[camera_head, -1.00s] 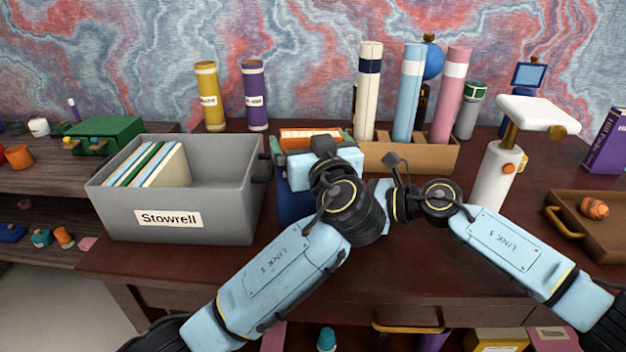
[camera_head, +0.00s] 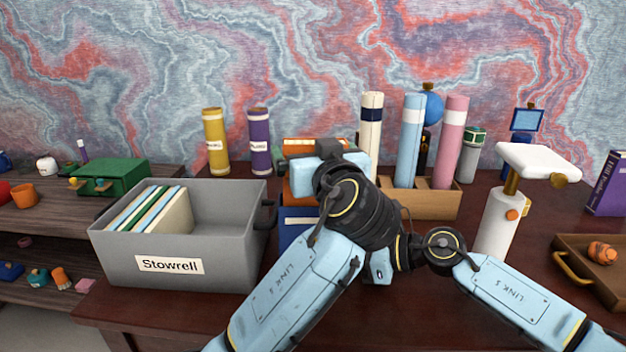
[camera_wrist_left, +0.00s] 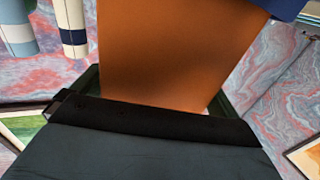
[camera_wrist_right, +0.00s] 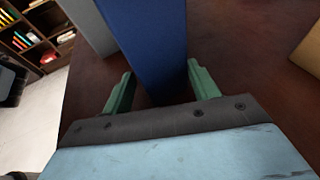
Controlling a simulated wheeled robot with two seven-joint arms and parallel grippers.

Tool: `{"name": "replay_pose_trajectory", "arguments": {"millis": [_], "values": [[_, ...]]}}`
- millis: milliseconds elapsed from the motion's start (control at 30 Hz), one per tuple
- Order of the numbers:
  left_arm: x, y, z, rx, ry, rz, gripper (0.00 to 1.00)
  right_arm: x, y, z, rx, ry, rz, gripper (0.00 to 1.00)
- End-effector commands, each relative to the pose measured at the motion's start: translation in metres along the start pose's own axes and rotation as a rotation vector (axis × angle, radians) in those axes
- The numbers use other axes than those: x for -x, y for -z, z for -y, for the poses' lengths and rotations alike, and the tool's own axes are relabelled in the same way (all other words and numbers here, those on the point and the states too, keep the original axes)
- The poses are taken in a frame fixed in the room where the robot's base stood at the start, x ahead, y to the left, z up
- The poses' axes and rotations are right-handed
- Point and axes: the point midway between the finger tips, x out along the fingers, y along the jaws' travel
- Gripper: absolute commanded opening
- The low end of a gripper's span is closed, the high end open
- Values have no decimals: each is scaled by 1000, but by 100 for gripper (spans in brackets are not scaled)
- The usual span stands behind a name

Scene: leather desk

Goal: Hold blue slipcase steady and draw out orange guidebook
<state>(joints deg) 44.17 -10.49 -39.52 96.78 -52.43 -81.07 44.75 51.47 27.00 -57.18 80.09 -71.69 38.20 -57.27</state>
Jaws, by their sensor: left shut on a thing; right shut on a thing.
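The orange guidebook (camera_head: 300,190) stands upright in the blue slipcase (camera_head: 292,228), with a band of its orange cover showing above the case. My left gripper (camera_head: 312,165) is shut on the guidebook from above. In the left wrist view the orange cover (camera_wrist_left: 175,50) fills the space between the fingers, and a corner of blue (camera_wrist_left: 287,8) shows at upper right. My right gripper (camera_wrist_right: 160,85) is shut on the blue slipcase, which also shows in the right wrist view (camera_wrist_right: 147,35). In the head view my arms hide much of the slipcase and the right fingertips.
A grey box labelled Stowrell (camera_head: 225,262) with several thin books stands close left of the slipcase. A wooden holder (camera_head: 435,205) with tall tubes is behind right. A white stand (camera_head: 497,222) and brown tray (camera_head: 570,240) are to the right.

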Motion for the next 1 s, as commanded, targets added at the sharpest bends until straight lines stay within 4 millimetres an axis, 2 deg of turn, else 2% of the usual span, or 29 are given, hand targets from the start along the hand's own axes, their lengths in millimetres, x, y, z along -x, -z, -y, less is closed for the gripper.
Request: {"name": "replay_pose_trajectory", "arguments": {"millis": [33,133,467,500,700,1000], "values": [[3,13,-3,18,-12,-7,44,-3,0,-4,1,-10,0,47],[2,24,-3,16,-11,-7,44,-3,0,-4,1,-9,-1,47],[2,30,-2,10,-8,-6,44,-2,1,-2,1,-5,-2,47],[2,30,-2,10,-7,-6,44,-2,1,-2,0,-5,-3,61],[1,29,-1,7,-4,-5,44,-1,1,-1,0,-1,-2,85],[0,28,0,4,-2,-4,44,2,1,1,0,2,-2,85]]}}
